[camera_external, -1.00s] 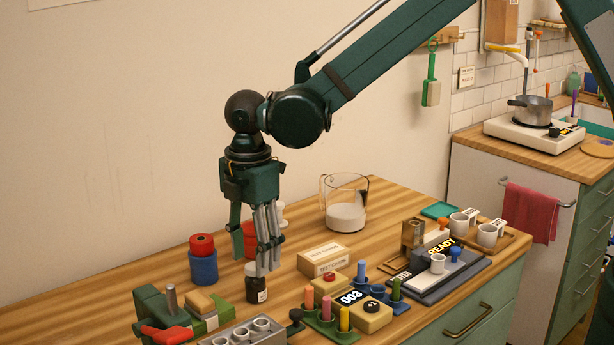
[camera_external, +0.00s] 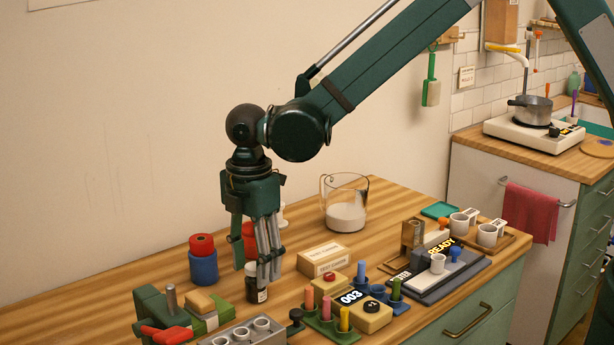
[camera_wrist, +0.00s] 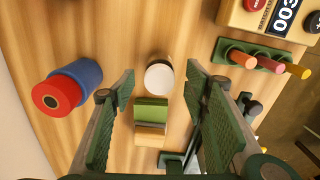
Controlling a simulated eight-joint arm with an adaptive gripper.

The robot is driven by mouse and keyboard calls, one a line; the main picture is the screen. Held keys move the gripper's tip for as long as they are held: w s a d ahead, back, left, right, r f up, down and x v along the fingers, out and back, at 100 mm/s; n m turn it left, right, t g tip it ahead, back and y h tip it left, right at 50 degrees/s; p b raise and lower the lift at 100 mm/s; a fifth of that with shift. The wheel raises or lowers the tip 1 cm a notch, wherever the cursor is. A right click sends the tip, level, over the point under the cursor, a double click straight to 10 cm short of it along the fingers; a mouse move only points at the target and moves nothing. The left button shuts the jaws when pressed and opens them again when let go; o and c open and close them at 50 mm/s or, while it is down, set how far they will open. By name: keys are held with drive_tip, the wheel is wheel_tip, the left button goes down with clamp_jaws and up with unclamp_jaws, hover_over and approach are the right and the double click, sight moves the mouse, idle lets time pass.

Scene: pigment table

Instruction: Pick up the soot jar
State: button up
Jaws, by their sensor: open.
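The dark jar with a white lid (camera_external: 257,290), which I take for the soot jar, stands upright on the wooden table. My gripper (camera_external: 255,272) points down right over it, and its fingers partly hide the jar's upper part. In the wrist view the round white lid (camera_wrist: 159,75) shows between the two open finger pads of my gripper (camera_wrist: 160,88), near their far ends. Wood shows on both sides of the lid. I see no contact, and nothing is held.
A blue jar with a red top (camera_external: 203,266) stands to the left. A row of coloured sticks in a green holder (camera_external: 325,326) is to the right. A grey tray with cups (camera_external: 240,335) lies in front.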

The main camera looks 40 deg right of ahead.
sight(255, 283)
drive_tip(key=shift+d+f, duration=0.1)
drive_tip(key=shift+f, duration=2.45)
drive_tip(key=c, duration=1)
drive_tip(key=shift+r, duration=0.15)
drive_tip(key=shift+r, duration=4.85)
